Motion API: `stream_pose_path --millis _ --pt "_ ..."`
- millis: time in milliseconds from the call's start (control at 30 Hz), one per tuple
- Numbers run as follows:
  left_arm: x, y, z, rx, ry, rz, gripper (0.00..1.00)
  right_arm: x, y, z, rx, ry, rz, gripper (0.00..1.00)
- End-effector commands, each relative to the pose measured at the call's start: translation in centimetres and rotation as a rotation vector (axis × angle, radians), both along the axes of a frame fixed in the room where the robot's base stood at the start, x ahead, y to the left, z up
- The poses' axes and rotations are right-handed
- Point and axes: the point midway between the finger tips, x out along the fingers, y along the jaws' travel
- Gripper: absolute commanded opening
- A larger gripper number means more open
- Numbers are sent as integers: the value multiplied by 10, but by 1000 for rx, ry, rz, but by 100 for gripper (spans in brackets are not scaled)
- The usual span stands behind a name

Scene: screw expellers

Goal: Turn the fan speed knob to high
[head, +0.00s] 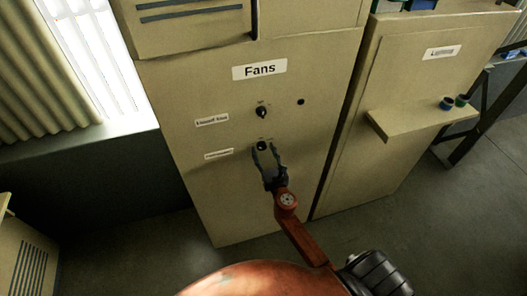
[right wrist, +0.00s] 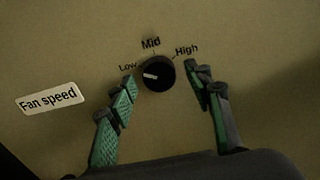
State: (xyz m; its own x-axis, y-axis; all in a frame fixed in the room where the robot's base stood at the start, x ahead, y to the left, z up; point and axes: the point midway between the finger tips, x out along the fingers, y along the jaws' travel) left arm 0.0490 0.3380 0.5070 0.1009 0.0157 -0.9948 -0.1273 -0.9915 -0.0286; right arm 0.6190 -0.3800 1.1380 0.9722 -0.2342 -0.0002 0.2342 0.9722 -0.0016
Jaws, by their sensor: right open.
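The fan speed knob (head: 261,146) is a round black dial on the beige cabinet under the "Fans" sign. In the right wrist view the knob (right wrist: 158,74) has a white mark pointing left, to the Low side, with "Low", "Mid" and "High" printed around it. The "Fan speed" label (right wrist: 49,99) is to its left. My right gripper (head: 265,150) is open in front of the panel. Its green-padded fingers (right wrist: 160,78) stand on either side of the knob, with gaps showing, and do not appear to grip it. My left gripper is not in view.
Another black knob (head: 262,112) with its own label is just above, and a small dark round spot (head: 301,102) is to its right. The cabinet (head: 238,205) is flat below. To the right, a second cabinet has a protruding shelf (head: 421,122) with small round items.

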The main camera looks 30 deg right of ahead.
Motion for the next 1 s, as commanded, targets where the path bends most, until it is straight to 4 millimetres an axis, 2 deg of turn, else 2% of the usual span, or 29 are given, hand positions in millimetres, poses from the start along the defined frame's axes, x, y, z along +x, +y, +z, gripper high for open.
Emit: stream_pose_path --millis 200,800,1000 --pt "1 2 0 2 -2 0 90 0 0 0 1 0 0 46" --pt "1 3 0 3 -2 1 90 0 0 0 1 0 0 5" --pt "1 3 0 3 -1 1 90 0 0 0 13 -3 0 5"
